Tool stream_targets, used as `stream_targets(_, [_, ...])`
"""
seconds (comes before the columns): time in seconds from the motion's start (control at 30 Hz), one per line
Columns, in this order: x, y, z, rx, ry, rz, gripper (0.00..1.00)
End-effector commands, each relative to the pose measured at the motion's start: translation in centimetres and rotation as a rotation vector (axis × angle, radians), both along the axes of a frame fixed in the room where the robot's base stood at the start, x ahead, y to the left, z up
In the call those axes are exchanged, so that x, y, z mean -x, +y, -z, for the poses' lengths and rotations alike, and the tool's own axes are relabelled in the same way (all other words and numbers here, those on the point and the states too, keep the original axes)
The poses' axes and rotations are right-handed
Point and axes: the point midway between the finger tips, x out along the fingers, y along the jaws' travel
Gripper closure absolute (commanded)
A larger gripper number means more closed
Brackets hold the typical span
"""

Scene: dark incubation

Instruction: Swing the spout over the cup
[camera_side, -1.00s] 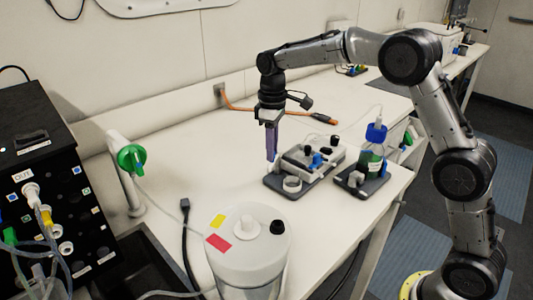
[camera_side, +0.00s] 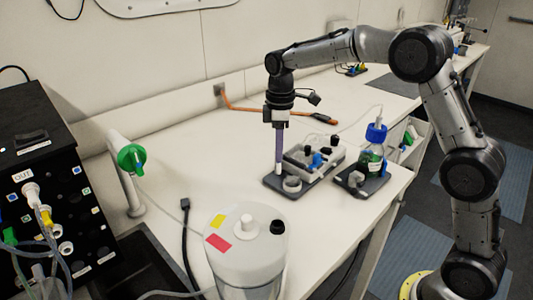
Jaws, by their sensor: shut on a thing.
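My gripper (camera_side: 279,168) points straight down with its long purple fingers at the left end of a small white device on a dark tray (camera_side: 272,182). The fingers are shut, with their tips low beside a small round pale cup (camera_side: 292,185) on the tray. The spout between the fingertips is too small and hidden to make out clearly. The cup stands upright, just right of the fingertips and nearer the camera. I cannot tell whether the spout is above the cup.
The white device (camera_side: 328,157) carries blue and black knobs. A blue-capped bottle (camera_side: 374,153) with a thin tube stands on a second dark tray. A large white-lidded container (camera_side: 246,233) stands in front.

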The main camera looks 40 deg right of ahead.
Motion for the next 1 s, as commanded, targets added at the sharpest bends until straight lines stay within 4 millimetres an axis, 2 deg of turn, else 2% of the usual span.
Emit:
stream_targets(0.17, [0.4, -0.5, 0.0, 0.001, -0.001, -0.112, 0.98])
stream_targets(0.47, [0.4, -0.6, 0.0, 0.001, -0.001, -0.126, 0.98])
stream_targets(0.77, [1.0, -1.5, 0.0, 0.0, -0.002, -0.341, 0.98])
stream_targets(1.0, [1.1, -1.5, 0.0, 0.0, -0.002, -0.361, 0.98])
